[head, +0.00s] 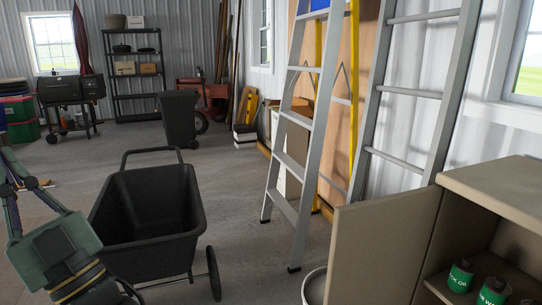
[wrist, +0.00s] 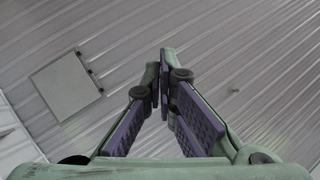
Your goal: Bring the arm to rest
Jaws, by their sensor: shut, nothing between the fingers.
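My gripper (wrist: 164,75) shows in the wrist view with its green links and purple pads. Its two fingers come together at the tips, and nothing is held between them. Behind the fingers is a ribbed metal surface that looks like the ceiling, so the gripper seems to point upward. In the head view, part of my green arm and gripper is at the lower left, left of a black cart and partly cut off by the picture edge.
The black cart (head: 150,205) stands close to my arm. An open cabinet (head: 500,185) with green-labelled cans is at lower right. Ladders (head: 297,120) lean on the right wall. A grill (head: 72,90) and a shelf rack (head: 135,75) are at the back.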

